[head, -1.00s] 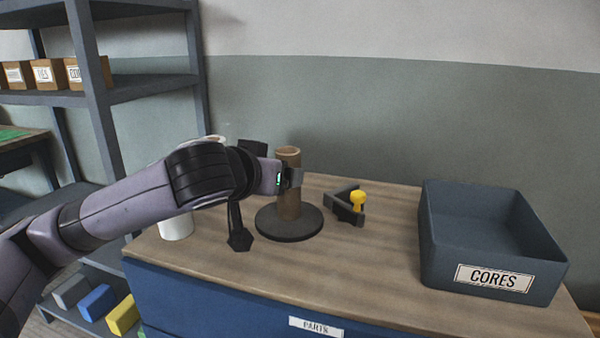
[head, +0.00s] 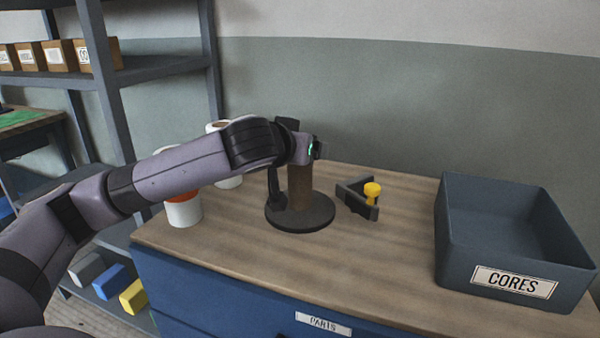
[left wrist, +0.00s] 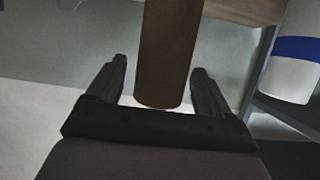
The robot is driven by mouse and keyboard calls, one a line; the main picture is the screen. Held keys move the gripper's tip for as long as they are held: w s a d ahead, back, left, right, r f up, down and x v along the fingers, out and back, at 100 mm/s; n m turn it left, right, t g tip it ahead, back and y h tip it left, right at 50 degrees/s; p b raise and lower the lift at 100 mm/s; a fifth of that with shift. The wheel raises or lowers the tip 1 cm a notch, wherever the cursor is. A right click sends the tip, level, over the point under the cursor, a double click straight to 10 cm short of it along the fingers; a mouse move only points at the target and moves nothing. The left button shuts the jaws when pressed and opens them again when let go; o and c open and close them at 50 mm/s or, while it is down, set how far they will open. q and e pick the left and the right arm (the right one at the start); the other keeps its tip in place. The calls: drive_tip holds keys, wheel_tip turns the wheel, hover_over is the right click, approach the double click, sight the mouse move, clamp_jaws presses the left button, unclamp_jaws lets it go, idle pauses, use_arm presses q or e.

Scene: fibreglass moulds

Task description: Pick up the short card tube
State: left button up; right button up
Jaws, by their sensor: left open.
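The short card tube (head: 299,190) is brown and stands upright on a dark round base (head: 300,219) on the bench. Its upper part is hidden behind my left gripper (head: 316,150) in the head view. In the left wrist view the tube (left wrist: 168,50) lies between the two dark fingers of my left gripper (left wrist: 160,78). The fingers are open, with a gap showing on each side of the tube. My right gripper is not in view.
A dark angled bracket (head: 352,197) with a yellow knob (head: 372,189) stands right of the base. A grey CORES bin (head: 455,262) is at the right. White tubs (head: 184,212) stand behind my arm at the left. The front middle of the bench is clear.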

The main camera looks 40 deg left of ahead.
use_arm(q)
drive_tip(key=c, duration=1.3)
